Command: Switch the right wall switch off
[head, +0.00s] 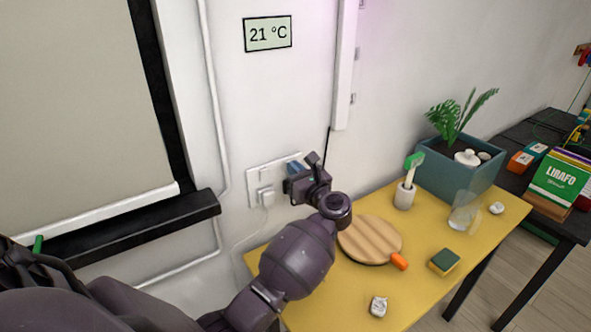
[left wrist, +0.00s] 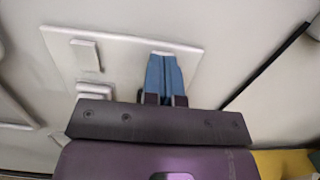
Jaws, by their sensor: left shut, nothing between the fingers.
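A white wall plate (head: 255,180) is on the wall behind the yellow table. In the left wrist view the plate (left wrist: 125,42) carries a left switch (left wrist: 86,55). The right wall switch (left wrist: 162,54) is mostly hidden behind my blue fingertips, with only a pale edge showing. My left gripper (head: 294,168) is shut and empty, with its fingertips (left wrist: 163,78) at the right part of the plate. I cannot tell whether they touch the switch, or which way it is set. My right gripper is not in view.
A white plug (head: 265,196) with a cable sits low on the plate. The yellow table (head: 335,300) holds a round wooden board (head: 368,238), a cup with a brush (head: 404,196), a sponge (head: 445,261) and a planter (head: 450,180).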

